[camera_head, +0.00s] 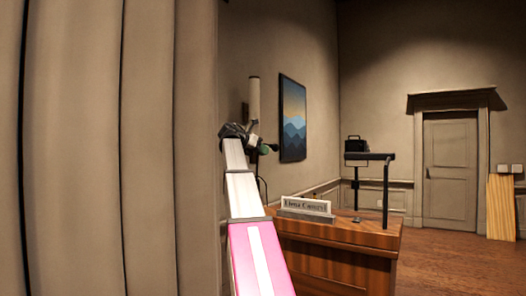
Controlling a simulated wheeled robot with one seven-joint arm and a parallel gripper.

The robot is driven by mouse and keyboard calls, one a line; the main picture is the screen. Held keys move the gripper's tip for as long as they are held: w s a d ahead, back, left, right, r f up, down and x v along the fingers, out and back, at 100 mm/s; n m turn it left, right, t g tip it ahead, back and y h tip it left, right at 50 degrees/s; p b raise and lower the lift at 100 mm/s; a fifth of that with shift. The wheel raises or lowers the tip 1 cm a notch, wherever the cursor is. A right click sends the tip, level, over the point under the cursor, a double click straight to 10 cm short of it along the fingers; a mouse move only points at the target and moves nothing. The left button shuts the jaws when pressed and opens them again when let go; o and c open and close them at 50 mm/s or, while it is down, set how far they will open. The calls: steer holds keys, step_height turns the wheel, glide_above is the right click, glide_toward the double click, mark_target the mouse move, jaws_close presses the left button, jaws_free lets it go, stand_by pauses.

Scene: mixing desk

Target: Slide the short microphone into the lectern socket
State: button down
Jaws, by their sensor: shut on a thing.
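My arm reaches up from the bottom of the head view, and my gripper (262,148) is at its far end, small and dark beside the curtain-like panel. It is shut, with a small green-tipped part beside it. A thin dark stem (262,185) hangs below it and looks like the short microphone, though its details are too small to tell. The gripper is above and left of the wooden desk (340,262). A thin upright stem (356,200) stands on the desk's far part. I cannot make out the lectern socket.
A ribbed panel (100,150) fills the left. Open floor (450,265) lies right.

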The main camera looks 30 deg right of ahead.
steer(key=shift+f, duration=0.25)
steer(key=c, duration=1.2)
jaws_free()
steer(key=shift+o, duration=0.2)
steer(key=shift+a, duration=0.1)
steer(key=v, duration=1)
steer(key=shift+a, duration=0.3)
steer(key=shift+r, duration=0.1)
